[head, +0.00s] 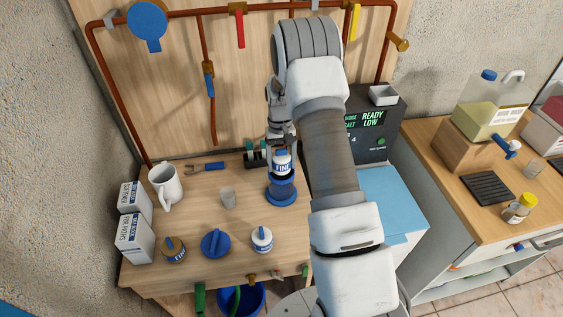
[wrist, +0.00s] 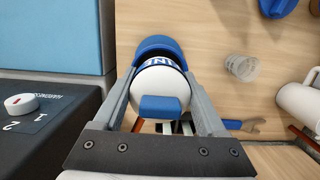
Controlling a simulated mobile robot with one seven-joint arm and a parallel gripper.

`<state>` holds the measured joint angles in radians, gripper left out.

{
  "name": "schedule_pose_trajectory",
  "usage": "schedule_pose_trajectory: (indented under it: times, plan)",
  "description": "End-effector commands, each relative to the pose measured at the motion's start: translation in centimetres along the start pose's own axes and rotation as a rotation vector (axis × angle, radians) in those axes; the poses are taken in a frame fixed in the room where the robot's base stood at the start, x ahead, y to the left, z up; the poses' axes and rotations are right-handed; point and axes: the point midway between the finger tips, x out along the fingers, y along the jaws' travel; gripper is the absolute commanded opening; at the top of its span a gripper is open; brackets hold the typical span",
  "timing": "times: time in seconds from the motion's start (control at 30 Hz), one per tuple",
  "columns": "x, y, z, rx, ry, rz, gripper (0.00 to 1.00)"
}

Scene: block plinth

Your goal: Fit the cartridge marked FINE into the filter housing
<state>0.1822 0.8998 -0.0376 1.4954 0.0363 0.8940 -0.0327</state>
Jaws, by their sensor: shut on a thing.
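The cartridge marked FINE (head: 282,164) is white with a blue band and lettering. My gripper (head: 281,148) is shut on its top, from above. The cartridge is upright over the blue filter housing (head: 282,193), its lower end at the housing's mouth; I cannot tell how far inside it is. In the wrist view my gripper (wrist: 160,88) has a finger on each side of the white cartridge top (wrist: 160,84) with its blue tab. The blue housing rim (wrist: 157,45) shows just beyond. A blue housing lid (head: 215,243) lies near the bench front.
Another white-and-blue cartridge (head: 262,239) and a brown-topped one (head: 173,249) stand at the bench front. A clear cup (head: 228,197), a white mug (head: 165,186) and a wrench (head: 207,167) are left of the housing. A dark control box (head: 378,122) stands at right.

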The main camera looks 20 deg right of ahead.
Motion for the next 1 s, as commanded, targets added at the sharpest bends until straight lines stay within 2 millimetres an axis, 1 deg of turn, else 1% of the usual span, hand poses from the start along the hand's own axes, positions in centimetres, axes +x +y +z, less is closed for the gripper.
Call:
schedule_pose_trajectory:
  times: [0.7, 1.0]
  plan:
    - [1.7, 0.0, -0.3, 0.000, 0.000, 0.000, 0.20]
    - [1.0, 0.0, -0.2, 0.000, 0.001, 0.000, 0.20]
